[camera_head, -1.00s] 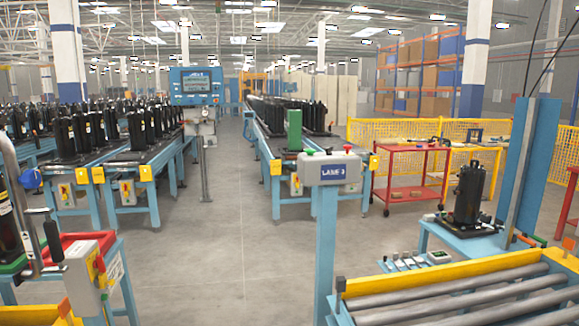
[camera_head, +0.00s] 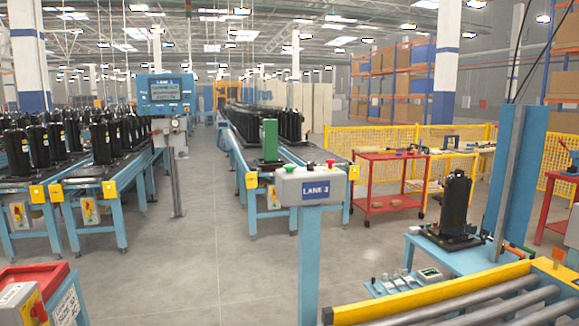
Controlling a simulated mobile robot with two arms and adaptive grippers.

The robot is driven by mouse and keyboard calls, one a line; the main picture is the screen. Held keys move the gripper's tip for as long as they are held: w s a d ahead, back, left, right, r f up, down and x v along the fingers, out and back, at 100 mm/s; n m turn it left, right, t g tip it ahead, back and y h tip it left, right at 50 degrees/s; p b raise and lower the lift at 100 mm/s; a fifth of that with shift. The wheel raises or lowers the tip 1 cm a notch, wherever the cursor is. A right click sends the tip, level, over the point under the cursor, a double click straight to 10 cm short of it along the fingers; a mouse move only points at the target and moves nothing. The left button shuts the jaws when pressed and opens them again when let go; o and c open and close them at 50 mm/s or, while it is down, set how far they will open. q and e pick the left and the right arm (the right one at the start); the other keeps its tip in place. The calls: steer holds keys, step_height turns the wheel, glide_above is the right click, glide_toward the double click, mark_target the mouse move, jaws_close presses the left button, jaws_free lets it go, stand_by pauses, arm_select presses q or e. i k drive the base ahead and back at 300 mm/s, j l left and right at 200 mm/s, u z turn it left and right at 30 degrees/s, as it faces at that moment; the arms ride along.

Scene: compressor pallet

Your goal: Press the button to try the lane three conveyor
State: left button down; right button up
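The lane three button box (camera_head: 310,187) is a light grey box on a blue post, right of the middle in the head view. Its blue label reads LANE 3. A green button (camera_head: 280,168) sits on its top at the left and a red button (camera_head: 330,163) on its top at the right. Behind it runs a conveyor (camera_head: 240,150) carrying a row of black compressors, with a green block (camera_head: 270,141) at its near end. Neither of my grippers is in view.
A roller conveyor with a yellow rail (camera_head: 430,303) fills the lower right. A blue bench (camera_head: 462,262) with a black compressor (camera_head: 455,205) stands behind it. A red cart (camera_head: 372,190) stands further back. A control screen (camera_head: 166,95) stands left of the middle. Grey floor (camera_head: 200,260) is clear between.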

mark_target(288, 168)
steer(key=z, duration=0.35)
steer(key=i+j+z, duration=0.4)
steer(key=j, duration=0.15)
steer(key=i+j+z, duration=0.2)
steer(key=j+z, duration=0.2)
steer(key=j, duration=0.25)
steer(key=i+j, duration=0.15)
steer(key=j, duration=0.25)
steer(key=i+j, duration=0.1)
steer(key=j, duration=0.25)
steer(key=i+j, duration=0.15)
steer(key=j, duration=0.25)
steer(key=i+j, duration=0.15)
steer(key=j, duration=0.25)
steer(key=i+j+z, duration=0.1)
steer(key=j, duration=0.3)
